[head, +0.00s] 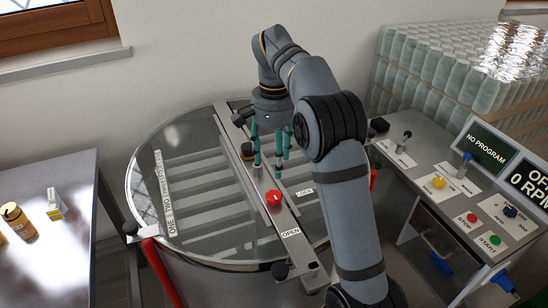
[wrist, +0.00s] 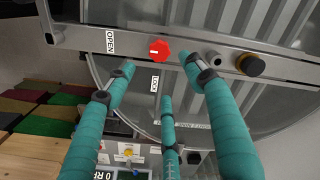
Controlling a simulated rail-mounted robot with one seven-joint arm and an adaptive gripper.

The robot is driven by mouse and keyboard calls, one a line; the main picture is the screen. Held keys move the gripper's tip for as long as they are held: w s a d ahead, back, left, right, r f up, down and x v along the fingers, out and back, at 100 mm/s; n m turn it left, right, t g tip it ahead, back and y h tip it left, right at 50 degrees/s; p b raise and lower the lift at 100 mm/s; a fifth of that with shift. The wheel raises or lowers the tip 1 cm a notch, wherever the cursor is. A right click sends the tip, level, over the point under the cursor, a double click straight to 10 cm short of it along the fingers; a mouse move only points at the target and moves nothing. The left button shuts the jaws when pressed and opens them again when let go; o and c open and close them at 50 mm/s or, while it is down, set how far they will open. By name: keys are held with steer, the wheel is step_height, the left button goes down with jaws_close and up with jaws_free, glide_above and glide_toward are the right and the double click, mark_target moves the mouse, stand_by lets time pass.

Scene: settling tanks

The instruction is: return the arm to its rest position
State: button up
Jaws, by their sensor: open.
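My gripper (head: 270,165) has several teal fingers that point down over the metal bar across the round tank lid (head: 190,150). In the wrist view the fingers of my gripper (wrist: 160,85) are spread apart with nothing between them. A red knob (head: 274,198) sits on the bar between the OPEN and LOCK labels, near the fingertips. The red knob (wrist: 159,50) also shows in the wrist view, beyond the fingers. I cannot tell whether a finger touches the bar. My arm reaches up from the lower right and bends down over the lid.
A control panel (head: 463,190) with buttons, levers and screens reading NO PROGRAM and OFF 0 RPM stands at the right. A metal table (head: 60,260) with a yellow-brown bottle (head: 17,220) and a small box (head: 56,203) is at the left. Stacked glass jars (head: 440,65) stand behind.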

mark_target(274, 194)
steer(key=shift+f, duration=0.15)
step_height(274, 194, down, 12)
stand_by(0.7)
